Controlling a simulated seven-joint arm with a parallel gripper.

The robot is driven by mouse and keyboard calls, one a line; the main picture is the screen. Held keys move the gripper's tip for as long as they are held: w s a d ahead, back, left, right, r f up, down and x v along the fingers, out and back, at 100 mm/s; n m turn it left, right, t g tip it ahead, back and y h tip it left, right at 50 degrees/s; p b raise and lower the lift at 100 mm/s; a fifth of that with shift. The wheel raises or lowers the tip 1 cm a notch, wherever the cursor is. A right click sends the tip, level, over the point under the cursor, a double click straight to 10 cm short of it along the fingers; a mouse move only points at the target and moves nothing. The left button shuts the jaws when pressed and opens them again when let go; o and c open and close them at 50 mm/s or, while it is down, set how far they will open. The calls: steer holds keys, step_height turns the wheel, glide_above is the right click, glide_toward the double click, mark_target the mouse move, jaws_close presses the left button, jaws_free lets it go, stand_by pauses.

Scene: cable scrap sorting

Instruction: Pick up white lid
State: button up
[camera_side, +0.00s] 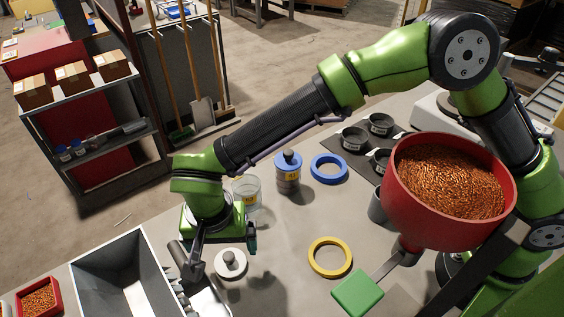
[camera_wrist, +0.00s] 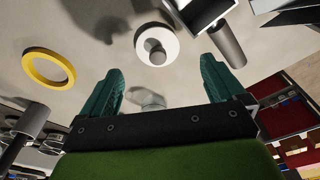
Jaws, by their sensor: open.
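The white lid (camera_side: 222,270) is a flat round disc with a grey knob at its centre. It lies on the grey table, just in front of my gripper (camera_side: 226,248) in the side view. In the wrist view the white lid (camera_wrist: 172,42) shows whole at the top centre, past the fingertips. The lid looks beyond the fingertips and not touched. One finger is partly hidden in the side view.
A clear jar (camera_side: 247,191) and a blue-lidded jar (camera_side: 288,178) stand behind my gripper. A blue ring (camera_side: 316,171) and a yellow ring (camera_side: 330,271) lie to the right. A grey bin (camera_side: 90,262) is at left. A red hopper of copper granules (camera_side: 405,208) stands at right.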

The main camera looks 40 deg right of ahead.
mark_target(228, 256)
steer(key=shift+w+d+f, duration=0.1)
steer(key=shift+d+f, duration=0.05)
steer(key=shift+f, duration=1.25)
steer(key=shift+w+d+f, duration=0.1)
steer(key=shift+f, duration=1.25)
steer(key=shift+c, duration=0.4)
steer(key=c, duration=1)
steer(key=shift+r, duration=0.1)
